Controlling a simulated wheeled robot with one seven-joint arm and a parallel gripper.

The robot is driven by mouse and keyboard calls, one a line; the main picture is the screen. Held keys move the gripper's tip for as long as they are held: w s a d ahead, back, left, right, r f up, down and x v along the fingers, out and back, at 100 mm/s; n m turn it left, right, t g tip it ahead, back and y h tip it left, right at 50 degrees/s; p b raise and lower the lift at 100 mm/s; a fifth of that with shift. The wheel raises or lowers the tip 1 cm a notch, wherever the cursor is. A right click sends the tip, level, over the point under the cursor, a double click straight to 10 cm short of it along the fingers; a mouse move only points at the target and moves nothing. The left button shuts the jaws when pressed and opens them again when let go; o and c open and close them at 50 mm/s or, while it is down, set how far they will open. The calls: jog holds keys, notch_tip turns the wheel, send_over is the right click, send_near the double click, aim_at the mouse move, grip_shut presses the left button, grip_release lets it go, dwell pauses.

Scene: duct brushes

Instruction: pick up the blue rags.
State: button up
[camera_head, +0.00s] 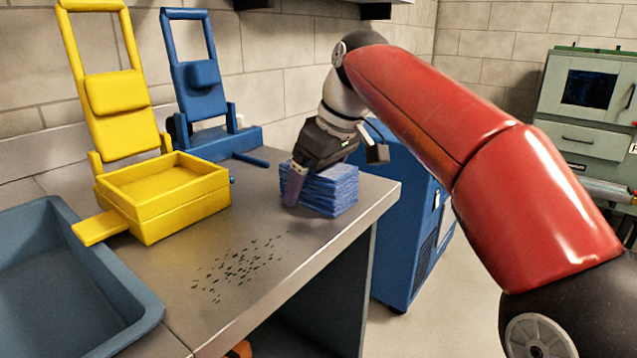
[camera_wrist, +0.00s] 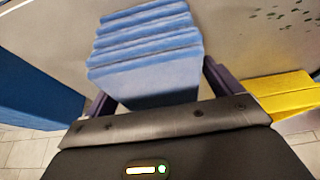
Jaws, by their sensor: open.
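The blue rags (camera_head: 330,190) lie in a folded stack on the grey worktop, near its right end. In the wrist view the stack (camera_wrist: 148,50) shows its layered folds and reaches in between the two fingers. My gripper (camera_head: 293,188) is at the stack from above, tilted, with one finger in front of the left side of the rags. In the wrist view my gripper (camera_wrist: 158,88) has its fingers apart, one on each side of the stack. The far finger is hidden in the head view. I cannot tell whether either finger touches the cloth.
A yellow tray-like device (camera_head: 165,205) and a blue one (camera_head: 205,100) stand left of the rags. A grey-blue bin (camera_head: 130,290) is at the left front. Dark debris (camera_head: 238,268) lies on the worktop (camera_head: 300,250). A blue cabinet (camera_head: 415,230) stands beyond the worktop's right edge.

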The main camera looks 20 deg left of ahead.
jog(key=shift+f, duration=0.15)
jog(key=c, duration=1.2)
